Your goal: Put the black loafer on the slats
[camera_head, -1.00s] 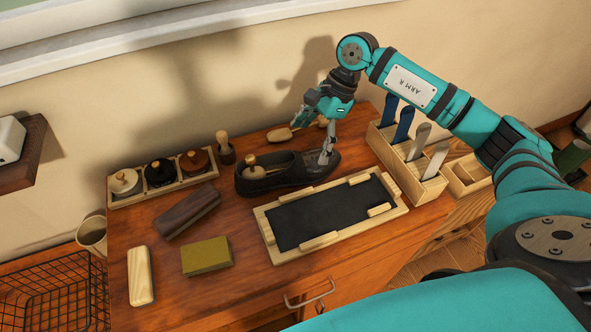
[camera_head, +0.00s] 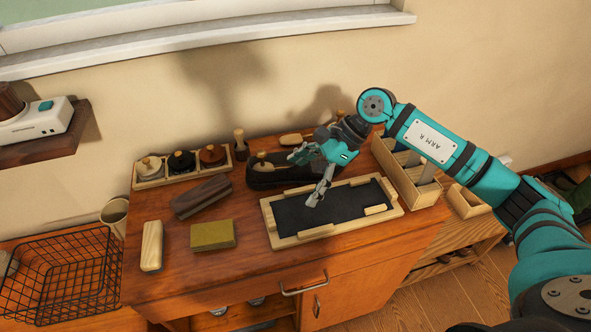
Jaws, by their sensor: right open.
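The black loafer (camera_head: 264,179) stands on the wooden dresser top behind the dark-matted tray, with a light wooden knob (camera_head: 262,156) showing in its opening. My right gripper (camera_head: 318,194) is open and empty, pointing down over the tray's mat in front of the loafer. My left gripper is not in view.
The tray (camera_head: 279,242) has a raised wooden rim. A divided wooden box (camera_head: 425,196) with upright items stands to its right. Left are brushes, a yellow block (camera_head: 212,235) and a rack of round pots (camera_head: 152,183). A wire basket (camera_head: 62,275) is at far left.

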